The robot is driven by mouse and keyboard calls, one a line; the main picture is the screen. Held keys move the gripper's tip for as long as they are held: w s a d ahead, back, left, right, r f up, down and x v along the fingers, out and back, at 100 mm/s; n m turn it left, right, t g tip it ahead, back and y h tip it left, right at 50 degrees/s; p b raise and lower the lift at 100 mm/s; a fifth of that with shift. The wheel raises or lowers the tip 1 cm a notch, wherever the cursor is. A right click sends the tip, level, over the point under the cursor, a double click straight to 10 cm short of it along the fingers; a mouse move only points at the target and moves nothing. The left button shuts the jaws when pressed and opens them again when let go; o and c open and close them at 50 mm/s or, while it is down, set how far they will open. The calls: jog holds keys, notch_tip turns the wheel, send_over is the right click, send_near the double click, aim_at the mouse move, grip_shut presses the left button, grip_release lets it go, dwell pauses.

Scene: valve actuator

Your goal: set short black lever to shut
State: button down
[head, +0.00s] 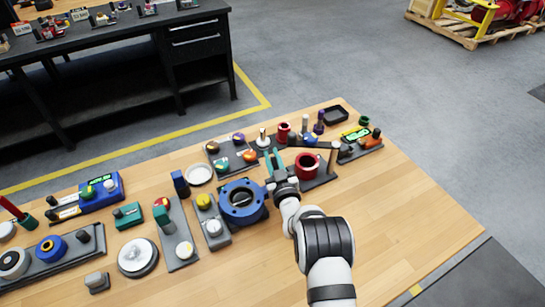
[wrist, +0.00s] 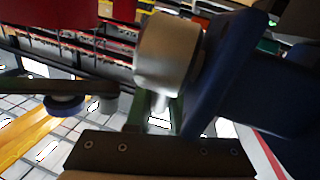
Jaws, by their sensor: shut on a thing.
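My gripper (head: 272,160) is over the middle of the bench, just right of and behind the blue round valve body (head: 242,201). Its green fingers also show in the wrist view (wrist: 160,115), shut around the lower, narrow part of a silver-grey cylinder (wrist: 167,50). I cannot tell whether this cylinder is the handle of the short black lever. My wrist and fingers hide part of the area around the grip.
Several knobs and levers on grey plates crowd the bench, including a yellow-topped knob (head: 204,201) at the left and a purple post (head: 319,122) behind. A black tray (head: 335,115) is at the far corner. The bench's right front (head: 415,215) is clear wood.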

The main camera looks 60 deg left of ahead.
jog(key=f+h, duration=0.1)
jog(key=h, duration=0.1)
jog(key=a+f+h, duration=0.1)
jog(key=shift+a+f+n+g+h, duration=0.2)
jog(key=shift+n+g+h, duration=0.1)
jog(key=shift+n+h, duration=0.1)
jog(key=shift+a+f+n+h, duration=0.15)
jog(key=shift+f+h, duration=0.5)
jog(key=shift+h, duration=0.25)
jog(key=shift+a+f+n+h, duration=0.1)
jog(key=shift+f+n+h, duration=0.05)
jog(key=shift+f+h, duration=0.65)
jog(key=shift+r, duration=0.1)
jog(key=c, duration=0.8)
grip_release()
jog(key=v, duration=1.5)
jog(key=shift+d+r, duration=0.2)
jog(key=shift+r, duration=0.25)
jog(key=shift+w, duration=0.1)
